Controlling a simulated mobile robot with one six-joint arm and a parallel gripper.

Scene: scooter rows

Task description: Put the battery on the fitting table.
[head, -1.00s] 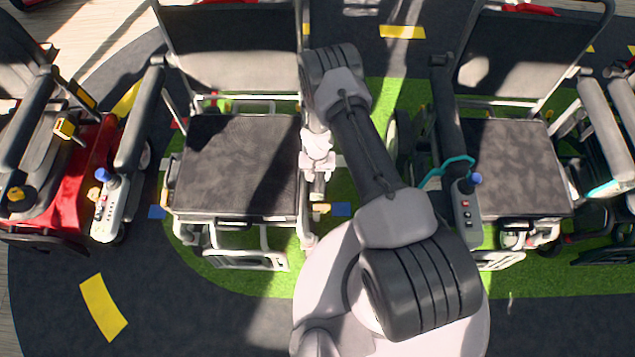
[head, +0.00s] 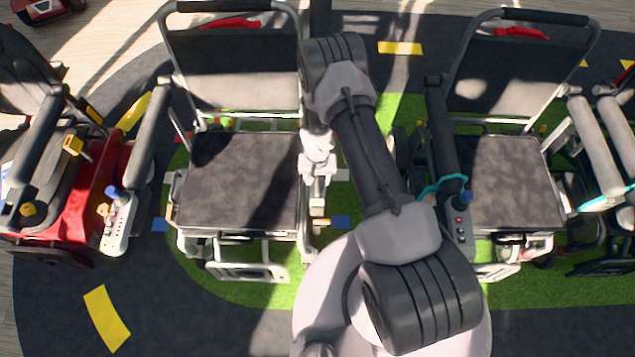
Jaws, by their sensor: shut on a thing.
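My gripper (head: 318,200) points down in the narrow gap to the right of the left wheelchair's seat (head: 237,180). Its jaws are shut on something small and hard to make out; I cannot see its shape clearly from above. No battery can be clearly told apart elsewhere. I see no fitting table in this view.
Another wheelchair (head: 507,175) stands to the right, with a joystick armrest (head: 460,225). A red scooter (head: 85,210) stands at far left. Green floor (head: 230,290) lies under the chairs. Dark floor with yellow marks (head: 106,318) is free at the lower left.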

